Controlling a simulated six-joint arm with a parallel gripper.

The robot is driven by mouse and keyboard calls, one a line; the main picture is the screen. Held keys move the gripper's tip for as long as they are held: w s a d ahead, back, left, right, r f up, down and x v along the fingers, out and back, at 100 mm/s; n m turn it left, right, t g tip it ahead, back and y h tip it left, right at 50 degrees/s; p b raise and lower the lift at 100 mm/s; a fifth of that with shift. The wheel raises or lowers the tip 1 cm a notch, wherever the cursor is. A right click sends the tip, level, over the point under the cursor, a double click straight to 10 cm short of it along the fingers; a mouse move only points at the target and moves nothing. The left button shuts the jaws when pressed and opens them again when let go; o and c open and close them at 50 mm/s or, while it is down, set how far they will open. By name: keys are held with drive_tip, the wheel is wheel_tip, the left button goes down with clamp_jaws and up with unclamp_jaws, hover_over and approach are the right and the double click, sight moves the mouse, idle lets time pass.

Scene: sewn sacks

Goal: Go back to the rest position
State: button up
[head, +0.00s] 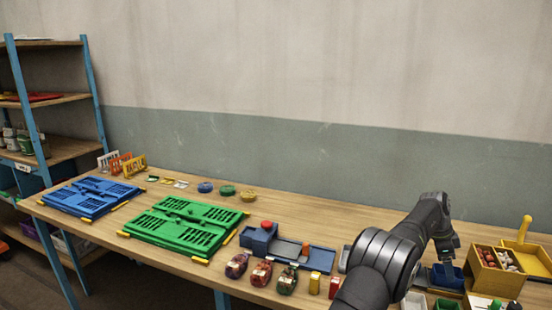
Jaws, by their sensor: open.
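My gripper (449,256) points down at the right end of the wooden table, beyond my bent arm. It is small in view and open. It is just above or behind a small blue bin (447,277); I cannot tell whether they touch. I see nothing held between its fingers.
A blue device with a red knob (267,225) stands behind the sacks. Green (187,226) and blue (90,196) folded crates lie to the left. A yellow divided box (497,280) is right of my gripper. A shelf (50,150) stands far left.

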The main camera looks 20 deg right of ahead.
drive_tip(key=x, duration=0.3)
drive_tip(key=shift+s+f, duration=0.1)
drive_tip(key=shift+f, duration=0.15)
wheel_tip(320, 180, up, 3)
drive_tip(key=shift+f, duration=0.15)
drive_tip(key=shift+r, duration=0.7)
